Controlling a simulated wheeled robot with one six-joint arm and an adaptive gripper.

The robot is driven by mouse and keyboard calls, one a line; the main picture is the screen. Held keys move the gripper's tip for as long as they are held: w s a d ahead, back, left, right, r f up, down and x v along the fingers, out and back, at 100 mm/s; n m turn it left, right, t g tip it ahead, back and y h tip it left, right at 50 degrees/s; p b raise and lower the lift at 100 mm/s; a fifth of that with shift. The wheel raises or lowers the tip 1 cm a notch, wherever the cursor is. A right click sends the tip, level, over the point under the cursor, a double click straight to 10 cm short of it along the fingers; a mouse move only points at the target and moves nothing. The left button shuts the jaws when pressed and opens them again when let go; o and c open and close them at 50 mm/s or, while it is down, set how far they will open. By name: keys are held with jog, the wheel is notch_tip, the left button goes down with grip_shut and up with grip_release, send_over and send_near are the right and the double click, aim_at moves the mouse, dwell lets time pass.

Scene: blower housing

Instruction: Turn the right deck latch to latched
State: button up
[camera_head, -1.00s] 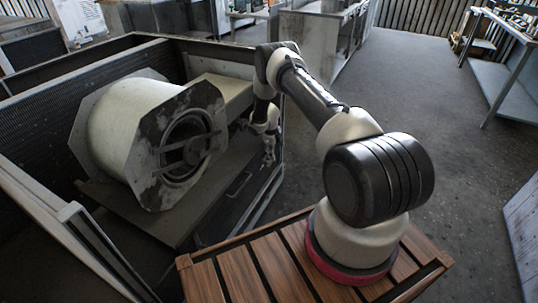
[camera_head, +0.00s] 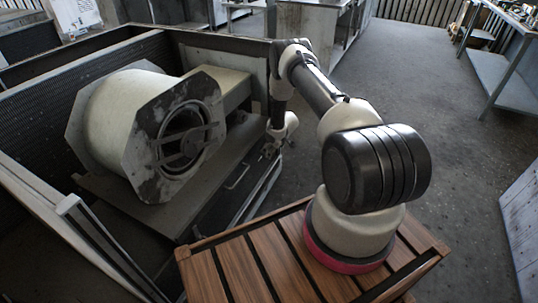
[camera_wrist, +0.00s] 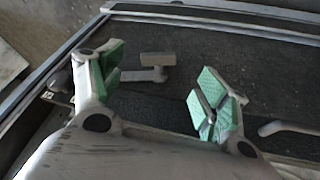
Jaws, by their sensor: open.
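I see no contact, and the height gap cannot be told. In the head view my gripper (camera_head: 271,149) is small, at the right end of the deck, and the latch cannot be made out there.
The blower drum (camera_head: 125,125) with its octagonal plate stands on the deck, left of my gripper. A pale bar handle (camera_wrist: 286,127) lies right of my fingers in the wrist view. A metal frame edge (camera_wrist: 230,22) runs along the deck. Open floor (camera_head: 420,110) lies to the right.

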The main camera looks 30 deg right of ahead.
jog(key=w+f+n, duration=0.1)
jog(key=f, duration=0.1)
jog(key=w+f+n, duration=0.1)
jog(key=f, duration=0.1)
jog(key=w+f+n, duration=0.1)
jog(key=w+f, duration=0.1)
jog(key=shift+a+f+n, duration=0.25)
jog(key=shift+f+n, duration=0.15)
jog(key=c, duration=1.5)
jog(key=shift+o, duration=0.2)
